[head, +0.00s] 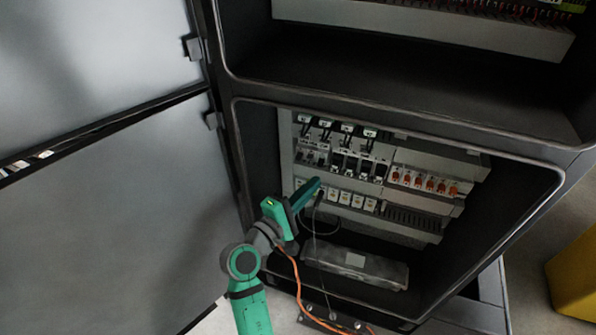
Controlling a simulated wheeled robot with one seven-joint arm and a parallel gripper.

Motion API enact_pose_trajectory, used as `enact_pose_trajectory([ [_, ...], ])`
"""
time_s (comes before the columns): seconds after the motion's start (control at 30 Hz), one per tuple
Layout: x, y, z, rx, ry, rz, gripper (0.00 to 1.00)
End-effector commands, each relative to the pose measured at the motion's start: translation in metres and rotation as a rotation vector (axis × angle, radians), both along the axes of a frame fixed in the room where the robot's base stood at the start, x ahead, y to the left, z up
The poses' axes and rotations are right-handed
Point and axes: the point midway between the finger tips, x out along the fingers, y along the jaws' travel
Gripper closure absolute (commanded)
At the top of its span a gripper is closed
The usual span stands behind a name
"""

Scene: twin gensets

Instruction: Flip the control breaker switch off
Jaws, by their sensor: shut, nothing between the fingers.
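An electrical cabinet stands open, and its lower bay (262,150) holds rows of breakers and modules. An upper row of dark breakers (350,163) sits at the middle left, with red-marked modules (424,182) to its right. A lower row of pale switches (352,199) runs beneath. My gripper (317,188) is shut and empty, with its tip at the left end of the pale row. Whether it touches a switch I cannot tell. It hides part of that row's left end. Which one is the control breaker, and its lever position, are too small to tell.
Large grey cabinet doors (110,210) stand open on the left, close to my arm. A grey box (356,262) lies on the bay floor. An orange cable (300,290) hangs near my arm. A divider edge (400,122) closes the bay above. A yellow object (575,275) stands at right.

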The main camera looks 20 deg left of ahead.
Motion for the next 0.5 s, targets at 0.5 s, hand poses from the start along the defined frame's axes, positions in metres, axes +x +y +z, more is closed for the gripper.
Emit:
enact_pose_trajectory([
  [0.5, -0.039, 0.057, -0.078, -1.225, 0.089, 0.071, 1.00],
])
